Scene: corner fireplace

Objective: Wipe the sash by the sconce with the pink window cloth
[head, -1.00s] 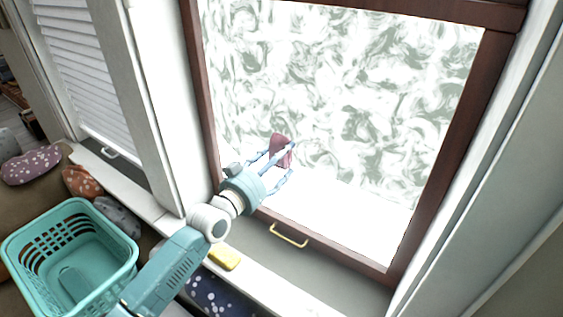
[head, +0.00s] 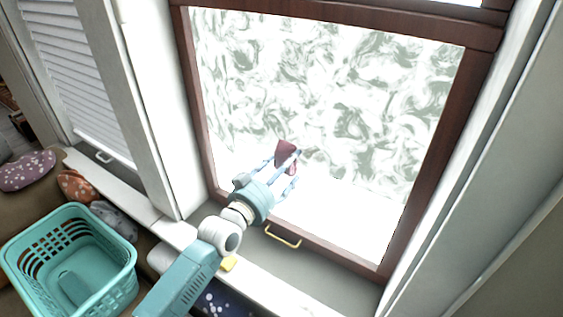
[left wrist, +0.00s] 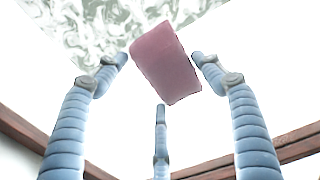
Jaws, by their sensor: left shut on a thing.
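The sash (head: 191,90) has a dark reddish-brown frame and a pane (head: 330,90) smeared with grey-green swirls. The lower band and lower left of the pane are clear white. My left gripper (head: 287,165) is over the lower left of the pane, shut on the pink cloth (head: 286,149). In the left wrist view the cloth (left wrist: 168,68) is a folded pink block between the blue fingertips, with smears behind it at upper left. I cannot tell whether the cloth touches the glass. My right gripper and the sconce are not in view.
A brass handle (head: 283,237) is on the sash's bottom rail. A teal basket (head: 118,262) stands at lower left, near patterned cushions (head: 28,170). Another window with blinds (head: 75,80) is at left.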

